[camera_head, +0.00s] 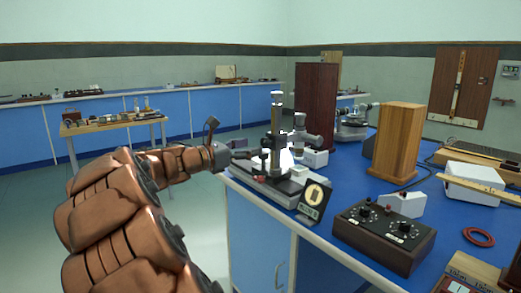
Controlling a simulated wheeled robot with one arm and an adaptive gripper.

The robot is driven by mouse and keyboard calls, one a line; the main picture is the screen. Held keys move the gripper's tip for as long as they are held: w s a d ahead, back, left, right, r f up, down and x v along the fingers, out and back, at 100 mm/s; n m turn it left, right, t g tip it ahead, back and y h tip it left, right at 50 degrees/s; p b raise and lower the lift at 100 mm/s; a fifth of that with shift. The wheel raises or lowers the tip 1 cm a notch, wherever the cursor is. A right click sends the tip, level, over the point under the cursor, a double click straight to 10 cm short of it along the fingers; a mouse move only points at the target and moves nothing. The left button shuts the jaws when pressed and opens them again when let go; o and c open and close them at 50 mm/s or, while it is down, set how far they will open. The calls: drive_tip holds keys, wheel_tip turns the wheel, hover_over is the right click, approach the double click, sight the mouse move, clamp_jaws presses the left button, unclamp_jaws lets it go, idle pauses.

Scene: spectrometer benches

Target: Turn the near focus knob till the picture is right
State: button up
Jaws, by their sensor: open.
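A microscope-like instrument (277,135) with an upright column and a pale stage stands on a grey base at the near left corner of the blue bench. Small red parts show low on its left side; I cannot tell which is the near focus knob. A small black display (314,201) with a cream oval shape stands in front of it. My gripper (246,158) is at the end of my copper-coloured arm, at the left side of the instrument. It is open; whether it touches the instrument cannot be told. The fingers are small and partly lost against the dark parts.
A dark control box with knobs (385,235) sits right of the display. A tall dark wooden block (316,100) and a lighter wooden block (397,140) stand behind. A red ring (479,237) lies at right. Open floor lies left of the bench (345,248).

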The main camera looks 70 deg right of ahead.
sight(263, 144)
drive_tip(key=shift+b+x, duration=0.4)
drive_tip(key=shift+x, duration=2.05)
drive_tip(key=shift+c, duration=0.3)
drive_tip(key=c, duration=1)
drive_tip(key=shift+a, duration=0.1)
clamp_jaws()
